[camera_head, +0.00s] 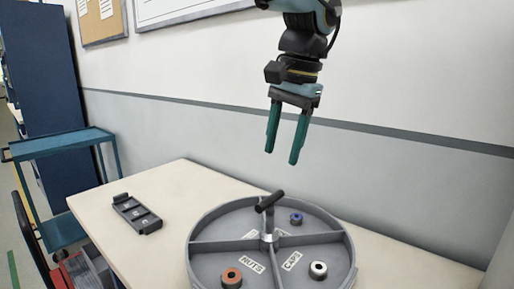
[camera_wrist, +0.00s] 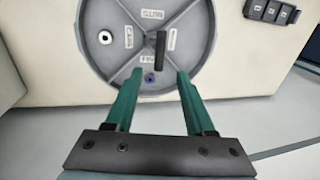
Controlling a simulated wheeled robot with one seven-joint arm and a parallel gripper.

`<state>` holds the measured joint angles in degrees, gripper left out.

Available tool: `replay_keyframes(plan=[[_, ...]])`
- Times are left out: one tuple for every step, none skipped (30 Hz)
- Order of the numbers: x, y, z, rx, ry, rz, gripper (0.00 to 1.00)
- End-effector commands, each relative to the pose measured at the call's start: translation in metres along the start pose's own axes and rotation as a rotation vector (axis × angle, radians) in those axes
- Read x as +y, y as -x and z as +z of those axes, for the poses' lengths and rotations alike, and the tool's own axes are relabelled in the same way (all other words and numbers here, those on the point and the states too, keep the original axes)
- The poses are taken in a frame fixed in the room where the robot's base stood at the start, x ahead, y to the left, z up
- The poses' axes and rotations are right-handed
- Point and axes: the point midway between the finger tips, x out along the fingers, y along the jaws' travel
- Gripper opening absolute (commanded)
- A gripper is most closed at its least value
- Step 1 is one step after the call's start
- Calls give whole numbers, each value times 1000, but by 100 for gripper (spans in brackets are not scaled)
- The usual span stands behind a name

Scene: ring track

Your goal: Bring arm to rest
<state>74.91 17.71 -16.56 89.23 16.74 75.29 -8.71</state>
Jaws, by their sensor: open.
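My gripper (camera_head: 282,158) hangs above the table with its two green fingers pointing down. It is open and nothing is between the fingers. In the wrist view my gripper (camera_wrist: 157,76) shows in front of the round grey tray. The tray (camera_head: 343,283) stands on the table below the gripper, apart from it; the wrist view shows it too (camera_wrist: 95,20). It has dividers and a dark T-shaped handle (camera_head: 269,202) at its centre.
In the tray lie an orange ring (camera_head: 232,277), a white ring (camera_head: 318,269) and a blue ring (camera_head: 296,218) in separate compartments. A dark slotted holder (camera_head: 137,214) lies on the table (camera_head: 183,178) at left. A wall (camera_head: 400,80) stands behind. A blue cart (camera_head: 62,143) is at far left.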

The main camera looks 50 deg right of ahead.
Motion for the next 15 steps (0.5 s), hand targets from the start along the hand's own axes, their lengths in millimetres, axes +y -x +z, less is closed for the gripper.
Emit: replay_keyframes(plan=[[0, 0, 0, 0, 0, 0, 55], [0, 0, 0, 0, 0, 0, 55], [0, 0, 0, 0, 0, 0, 55], [0, 0, 0, 0, 0, 0, 55], [0, 0, 0, 0, 0, 0, 55], [0, 0, 0, 0, 0, 0, 55], [0, 0, 0, 0, 1, 0, 55], [-1, -1, 0, -1, 2, 0, 55], [-4, -3, 1, -2, 9, 1, 55], [-9, -5, 3, -4, 18, 2, 55], [-15, -9, 5, -6, 31, 4, 55], [-27, -16, 9, -9, 55, 8, 55], [-38, -22, 14, -13, 78, 11, 55], [-51, -30, 19, -16, 105, 15, 55], [-71, -42, 29, -22, 150, 22, 55]])
